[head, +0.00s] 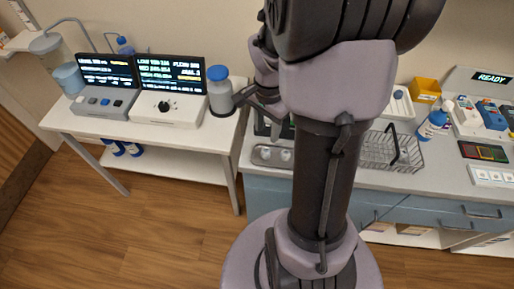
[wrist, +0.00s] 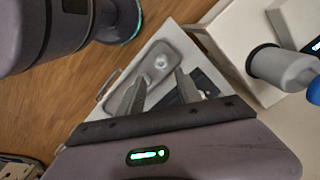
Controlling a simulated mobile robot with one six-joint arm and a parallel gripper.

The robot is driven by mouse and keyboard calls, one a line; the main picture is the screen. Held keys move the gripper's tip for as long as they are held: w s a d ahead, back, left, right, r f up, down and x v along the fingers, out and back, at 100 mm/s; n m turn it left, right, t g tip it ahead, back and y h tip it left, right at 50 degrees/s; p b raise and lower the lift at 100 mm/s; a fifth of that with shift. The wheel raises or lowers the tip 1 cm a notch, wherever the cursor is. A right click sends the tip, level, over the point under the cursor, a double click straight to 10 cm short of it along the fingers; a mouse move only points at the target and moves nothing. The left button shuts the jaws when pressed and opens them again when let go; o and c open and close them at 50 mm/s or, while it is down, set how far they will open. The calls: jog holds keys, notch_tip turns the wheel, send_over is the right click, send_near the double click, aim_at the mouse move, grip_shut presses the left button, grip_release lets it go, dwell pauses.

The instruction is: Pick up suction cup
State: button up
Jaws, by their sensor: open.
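A shallow grey tray (wrist: 172,49) lies on the counter, ahead of my fingertips in the wrist view. Two small pale cup-like pieces are in it. One piece (wrist: 161,62) sits between and just beyond the fingertips, and the other is close to the left finger. I cannot tell for certain which is the suction cup. The tray also shows in the head view (head: 256,161), left of my arm, with two whitish pieces (head: 286,155) in it. My gripper (wrist: 162,77) is open and empty above the tray. In the head view my arm largely hides it.
A grey bottle with a blue lid (head: 221,94) stands at the left table's right end, beside two boxes with screens (head: 170,75). A wire basket (head: 375,152) is right of my arm. A gap separates the left table from the counter.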

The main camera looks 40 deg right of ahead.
jog(key=b, duration=0.2)
send_over(266, 150)
jog(key=f, duration=0.5)
jog(key=shift+s+a+f, duration=0.15)
jog(key=shift+a+f, duration=0.1)
jog(key=shift+f, duration=0.1)
jog(key=f+b, duration=0.2)
jog(key=f, duration=0.3)
jog(key=shift+d+f+b, duration=0.2)
jog(key=shift+b, duration=0.15)
jog(key=shift+r, duration=0.15)
jog(key=shift+c, duration=0.7)
grip_shut()
